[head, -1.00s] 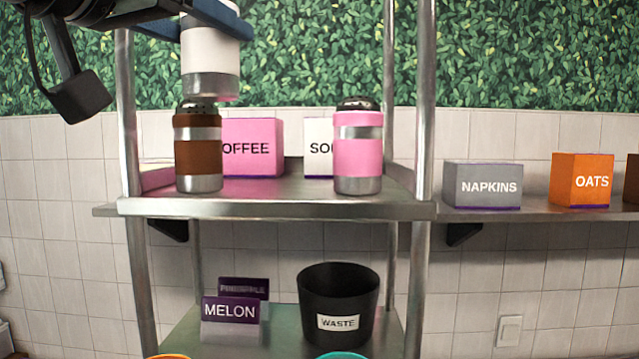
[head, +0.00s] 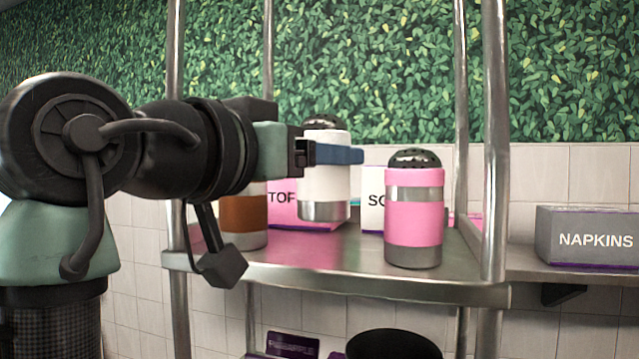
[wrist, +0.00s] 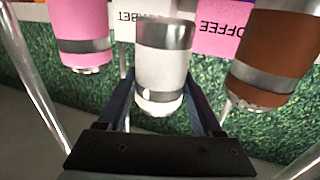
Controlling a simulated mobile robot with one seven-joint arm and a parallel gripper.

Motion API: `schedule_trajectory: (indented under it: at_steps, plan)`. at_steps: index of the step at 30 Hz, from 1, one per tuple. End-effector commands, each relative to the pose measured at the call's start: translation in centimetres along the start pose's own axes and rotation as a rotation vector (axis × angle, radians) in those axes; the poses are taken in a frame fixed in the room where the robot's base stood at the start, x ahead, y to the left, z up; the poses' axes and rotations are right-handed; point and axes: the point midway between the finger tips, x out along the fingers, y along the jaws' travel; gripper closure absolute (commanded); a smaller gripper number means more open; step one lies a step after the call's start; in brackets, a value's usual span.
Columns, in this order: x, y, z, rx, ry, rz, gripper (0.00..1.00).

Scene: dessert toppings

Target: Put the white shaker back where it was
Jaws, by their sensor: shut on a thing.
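The white shaker (head: 324,172), with a dark perforated cap and a silver base, is upright in my gripper (head: 340,153). My gripper's blue fingers are shut around its white middle. It hangs between the brown shaker (head: 245,215) and the pink shaker (head: 414,215), over the upper metal shelf (head: 350,262). I cannot tell whether its base touches the shelf. In the wrist view, which is upside down, the white shaker (wrist: 163,75) sits between both fingers, with the pink shaker (wrist: 82,30) on the left and the brown shaker (wrist: 272,55) on the right, both apart from it.
A pink toffee or coffee box (head: 290,212) and a white sorbet box (head: 373,190) stand behind the shakers. Metal posts (head: 495,140) frame the shelf. A grey napkins box (head: 590,240) is at the right. A black waste bin (head: 393,345) is below. The shelf's front middle is clear.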

Motion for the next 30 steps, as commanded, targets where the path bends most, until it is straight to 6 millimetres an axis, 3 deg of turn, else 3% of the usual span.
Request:
schedule_trajectory:
  at_steps: [10,23,24,28,30]
  plan:
    - [0.0,0.0,3.2,-0.001,0.000,0.000,0.95]
    - [-0.1,0.0,4.0,0.001,0.001,0.000,0.95]
    - [0.0,0.0,3.9,0.001,0.000,0.000,0.28]
    - [0.0,0.0,3.8,0.000,-0.001,0.000,0.04]
    - [0.0,0.0,3.8,0.000,-0.001,0.000,0.03]
